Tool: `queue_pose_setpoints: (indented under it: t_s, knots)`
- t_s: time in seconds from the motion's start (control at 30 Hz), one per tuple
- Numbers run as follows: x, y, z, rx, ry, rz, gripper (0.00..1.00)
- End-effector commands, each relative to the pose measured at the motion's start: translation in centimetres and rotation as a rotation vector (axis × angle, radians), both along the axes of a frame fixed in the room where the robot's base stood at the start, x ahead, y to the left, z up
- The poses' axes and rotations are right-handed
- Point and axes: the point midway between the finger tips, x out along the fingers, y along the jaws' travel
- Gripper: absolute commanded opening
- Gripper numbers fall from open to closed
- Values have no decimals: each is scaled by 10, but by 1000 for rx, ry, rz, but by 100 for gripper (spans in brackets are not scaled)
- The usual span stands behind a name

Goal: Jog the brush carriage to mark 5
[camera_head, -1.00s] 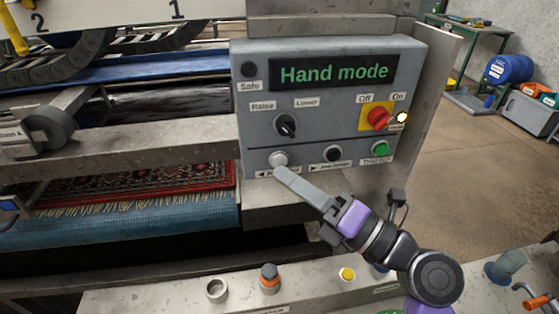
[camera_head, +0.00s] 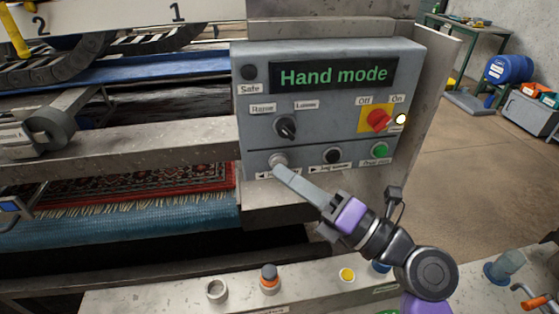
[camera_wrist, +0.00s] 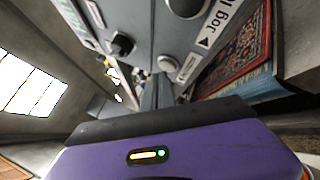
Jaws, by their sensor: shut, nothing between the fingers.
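The grey control panel (camera_head: 330,68) shows "Hand mode" in green. A pale jog button (camera_head: 278,160) sits at its lower left, with a left-arrow label partly hidden by my fingers. A black jog button (camera_head: 332,155) with a right-arrow label is beside it. My gripper (camera_head: 280,171) is shut and empty, its tips at the pale button; I cannot tell whether they press it. The fingers also show in the wrist view (camera_wrist: 157,92). A metal unit with a round end (camera_head: 45,130) at far left may be part of the carriage. Scale marks 2 (camera_head: 42,28) and 1 (camera_head: 178,9) show; mark 5 is out of view.
The panel also has a Raise/Lower knob (camera_head: 286,127), a red Off/On switch (camera_head: 378,120) and a green button (camera_head: 380,150). A patterned rug (camera_head: 190,182) lies under the beam. A front ledge (camera_head: 190,296) with several knobs is below my arm. Open floor is at right.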

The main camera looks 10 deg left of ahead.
Motion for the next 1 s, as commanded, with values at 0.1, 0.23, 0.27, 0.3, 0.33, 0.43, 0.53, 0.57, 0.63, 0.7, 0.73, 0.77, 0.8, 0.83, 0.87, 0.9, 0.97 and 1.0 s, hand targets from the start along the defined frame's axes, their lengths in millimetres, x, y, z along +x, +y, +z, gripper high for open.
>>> queue_pose_setpoints:
  t_s: [0.1,0.23,0.27,0.3,0.33,0.43,0.53,0.57,0.63,0.7,0.73,0.77,0.8,0.83,0.87,0.9,0.97,1.0]
  knots:
    - [0,0,0,0,0,0,0]
    - [0,0,0,0,-1,0,0]
    - [0,0,0,0,-1,0,0]
    - [0,0,0,0,-1,0,0]
    - [0,0,0,0,-1,0,0]
    - [1,0,0,0,-1,0,0]
    - [2,1,0,0,-1,0,0]
    - [2,1,0,0,-1,0,0]
    - [3,1,0,0,-1,0,0]
    - [4,1,1,0,-2,0,0]
    - [4,1,1,0,-2,0,0]
    - [4,1,1,0,-2,0,0]
    - [5,1,1,0,-2,0,0]
    - [5,2,1,0,-2,0,0]
    - [5,2,1,0,-2,0,0]
    - [6,2,0,0,-1,0,0]
    - [6,2,0,0,-1,0,0]
    - [7,2,0,0,-1,0,0]
